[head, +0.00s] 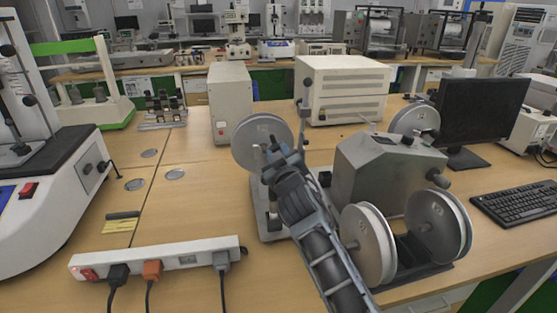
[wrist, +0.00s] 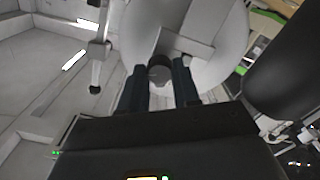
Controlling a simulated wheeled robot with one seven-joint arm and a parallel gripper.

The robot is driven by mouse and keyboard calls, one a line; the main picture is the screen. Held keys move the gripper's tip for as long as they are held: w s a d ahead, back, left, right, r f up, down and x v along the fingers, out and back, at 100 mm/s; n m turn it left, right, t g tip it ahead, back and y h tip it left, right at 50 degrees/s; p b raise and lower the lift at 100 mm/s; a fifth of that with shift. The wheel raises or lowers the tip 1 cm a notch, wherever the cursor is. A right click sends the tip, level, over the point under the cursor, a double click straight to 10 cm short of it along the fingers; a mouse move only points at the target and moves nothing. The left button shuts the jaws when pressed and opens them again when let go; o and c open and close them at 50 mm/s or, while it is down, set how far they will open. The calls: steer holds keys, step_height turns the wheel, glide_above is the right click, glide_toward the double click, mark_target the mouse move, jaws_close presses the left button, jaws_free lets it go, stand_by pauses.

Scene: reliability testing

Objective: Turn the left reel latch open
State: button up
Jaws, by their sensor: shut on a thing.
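The left reel (head: 245,148) is a grey disc on a stand on the workbench, left of the grey-green machine. My gripper (head: 275,158) is right in front of it and covers its hub in the head view. In the wrist view the reel (wrist: 215,25) fills the upper middle. Its latch (wrist: 160,68), a dark round piece at the hub with a light bar beside it, sits between the two dark fingers of my gripper (wrist: 159,76). The gripper is shut on the latch. The exact turn of the latch is hard to tell.
The grey-green machine (head: 385,170) stands close to the right of my arm, with two large reels (head: 368,243) in front. A white power strip (head: 155,258) with plugs lies at the front left. A beige box (head: 230,100) stands behind the left reel.

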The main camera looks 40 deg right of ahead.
steer(key=shift+f+m+b, duration=0.1)
steer(key=shift+m+b, duration=1.65)
steer(key=shift+m, duration=0.05)
steer(key=o, duration=1.1)
steer(key=shift+c, duration=0.2)
steer(key=b+v, duration=0.1)
steer(key=v, duration=0.6)
steer(key=shift+s+a, duration=0.25)
steer(key=shift+s, duration=0.1)
